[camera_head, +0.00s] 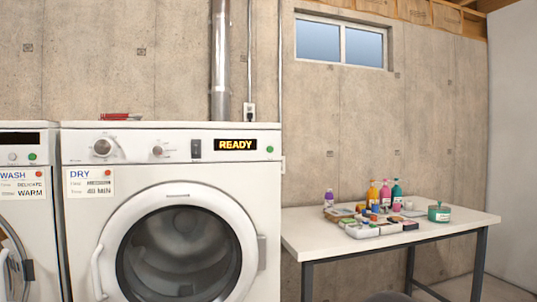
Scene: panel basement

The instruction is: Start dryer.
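The white dryer (150,185) stands left of centre against the wall. Its display (236,145) reads READY in yellow. A small green button (270,149) sits right of the display. Two round knobs, a larger left knob (102,147) and a smaller right knob (158,151), and a dark switch (196,149) line the panel. The round door (180,250) looks closed, with a handle (97,272) on its left; the drum behind the glass looks still. A note (89,183) on the front reads DRY, with 40 MIN on its last line. Neither gripper is in view.
A washer (30,205) with a WASH note stands close at the left. A red item (121,117) lies on the dryer. A white table (300,232) with bottles and paints stands at the right. A dark rounded seat (388,297) shows at the bottom edge.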

